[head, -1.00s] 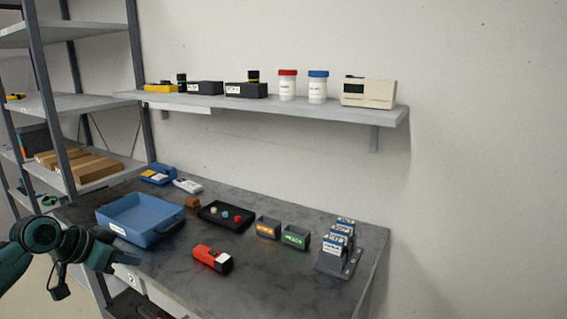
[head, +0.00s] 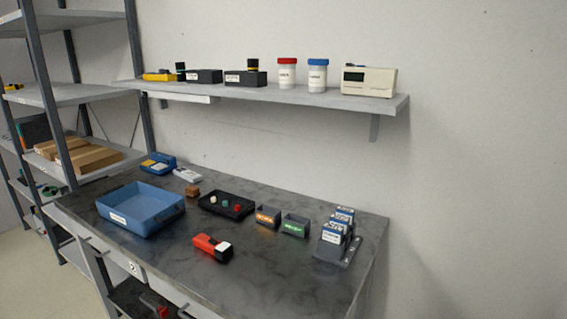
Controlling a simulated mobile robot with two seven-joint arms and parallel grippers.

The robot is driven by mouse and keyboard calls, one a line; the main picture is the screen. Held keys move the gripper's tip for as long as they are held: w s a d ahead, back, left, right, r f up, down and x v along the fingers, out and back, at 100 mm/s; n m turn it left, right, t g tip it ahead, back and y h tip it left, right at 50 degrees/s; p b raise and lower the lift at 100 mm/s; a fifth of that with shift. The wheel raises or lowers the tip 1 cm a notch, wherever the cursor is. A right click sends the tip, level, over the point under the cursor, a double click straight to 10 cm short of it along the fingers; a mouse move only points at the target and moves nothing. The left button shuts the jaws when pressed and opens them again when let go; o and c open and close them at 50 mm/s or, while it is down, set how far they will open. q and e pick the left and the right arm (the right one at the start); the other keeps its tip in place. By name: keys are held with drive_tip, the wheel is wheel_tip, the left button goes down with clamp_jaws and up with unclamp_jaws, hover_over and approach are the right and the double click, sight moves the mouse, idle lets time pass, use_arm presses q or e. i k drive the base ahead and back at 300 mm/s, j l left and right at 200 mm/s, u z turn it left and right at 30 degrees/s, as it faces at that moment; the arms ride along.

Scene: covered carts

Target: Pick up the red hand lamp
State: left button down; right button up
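The red hand lamp (head: 207,243) lies on its side on the dark grey worktop, near the front edge. Its body is red and its right end is black (head: 224,251). It lies to the right of the blue tray and nothing touches it. Neither of my grippers shows in the head view now.
A blue tray (head: 113,227) stands left on the worktop (head: 270,268). A rack (head: 351,255) stands at right. A wall shelf (head: 290,97) hangs above.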

sight(221, 250)
drive_tip(key=j+z, duration=0.15)
drive_tip(key=z, duration=0.3)
drive_tip(key=j+z, duration=0.15)
drive_tip(key=z, duration=0.3)
drive_tip(key=j+z, duration=0.2)
drive_tip(key=z, duration=0.25)
drive_tip(key=j+z, duration=0.2)
drive_tip(key=j, duration=0.15)
drive_tip(key=k+j+z, duration=0.2)
drive_tip(key=j+z, duration=0.2)
drive_tip(key=j, duration=0.25)
